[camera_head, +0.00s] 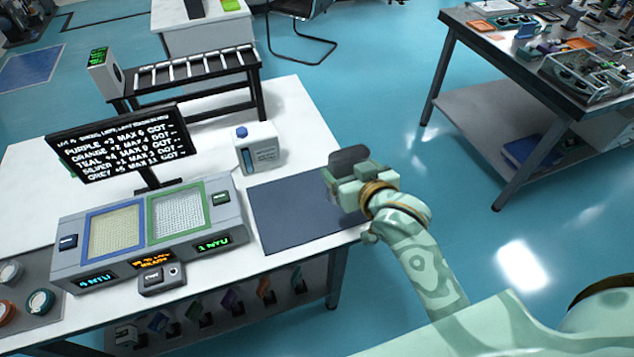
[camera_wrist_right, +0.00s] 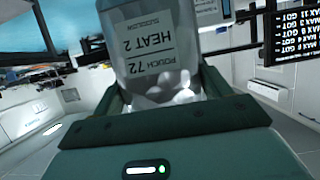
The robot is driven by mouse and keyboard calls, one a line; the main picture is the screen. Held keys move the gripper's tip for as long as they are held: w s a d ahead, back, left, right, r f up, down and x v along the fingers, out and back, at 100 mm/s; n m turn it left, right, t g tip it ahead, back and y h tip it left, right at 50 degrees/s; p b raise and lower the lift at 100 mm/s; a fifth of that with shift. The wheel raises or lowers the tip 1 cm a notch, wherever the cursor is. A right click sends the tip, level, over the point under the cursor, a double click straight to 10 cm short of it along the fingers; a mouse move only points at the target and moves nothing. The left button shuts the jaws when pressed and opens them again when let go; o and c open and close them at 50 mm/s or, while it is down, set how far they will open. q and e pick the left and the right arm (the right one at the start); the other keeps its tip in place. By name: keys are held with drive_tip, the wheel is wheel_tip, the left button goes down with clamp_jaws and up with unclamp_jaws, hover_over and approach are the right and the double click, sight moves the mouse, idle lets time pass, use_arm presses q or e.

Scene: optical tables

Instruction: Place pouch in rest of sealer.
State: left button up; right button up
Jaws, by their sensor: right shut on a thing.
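My right gripper (camera_head: 348,172) is above the right edge of the white table, by the dark mat. In the right wrist view it is shut on a clear pouch (camera_wrist_right: 160,65) with a white label reading "POUCH 72 HEAT 2". Whitish rounded contents show in the pouch's part nearest the gripper. In the head view the pouch is hard to make out against the gripper. No sealer or rest can be named with certainty in these views. My left gripper is not in view.
The white table (camera_head: 295,105) carries a dark mat (camera_head: 290,215), a white jug (camera_head: 259,150), a two-panel grey device (camera_head: 200,245) and a black display (camera_head: 118,145). A black rack (camera_head: 190,75) with white bars stands behind. Another table (camera_head: 480,50) is at the right, across open floor.

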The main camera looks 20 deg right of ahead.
drive_tip(key=w+a+f+b, duration=0.1)
drive_tip(key=w+f, duration=0.1)
drive_tip(key=f, duration=0.1)
drive_tip(key=w+a+f+b, duration=0.1)
drive_tip(key=w+f+b, duration=0.1)
drive_tip(key=w+f, duration=0.1)
drive_tip(key=w+a+f+b, duration=0.1)
drive_tip(key=w+f+b, duration=0.1)
drive_tip(key=f, duration=0.3)
drive_tip(key=shift+w+a, duration=0.2)
drive_tip(key=shift+w, duration=0.45)
drive_tip(key=shift+r, duration=0.15)
drive_tip(key=o, duration=1.5)
